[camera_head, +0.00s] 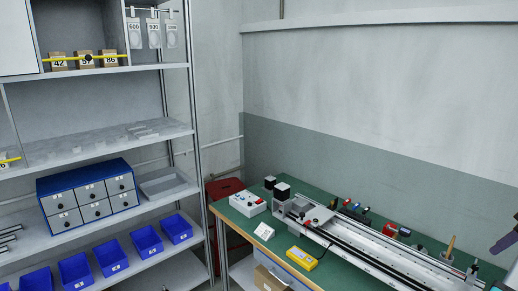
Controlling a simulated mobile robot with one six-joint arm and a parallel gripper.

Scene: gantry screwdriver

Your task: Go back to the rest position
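At the right edge, a dark purple-grey part (504,241) reaches into view above the green bench, with a small dark tip above it. It may be part of my gripper, but most of it is cut off by the frame. I cannot tell whether the gripper is open or shut, or whether it holds anything. A long linear gantry rail (372,246) lies along the bench, running from the middle towards the lower right.
The green bench (283,246) carries a white control box (247,203), a yellow device (301,259) and several small tools behind the rail. Left, a metal shelf (108,141) holds a blue drawer cabinet (88,195) and several blue bins (147,241). A red object (224,190) stands between them.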

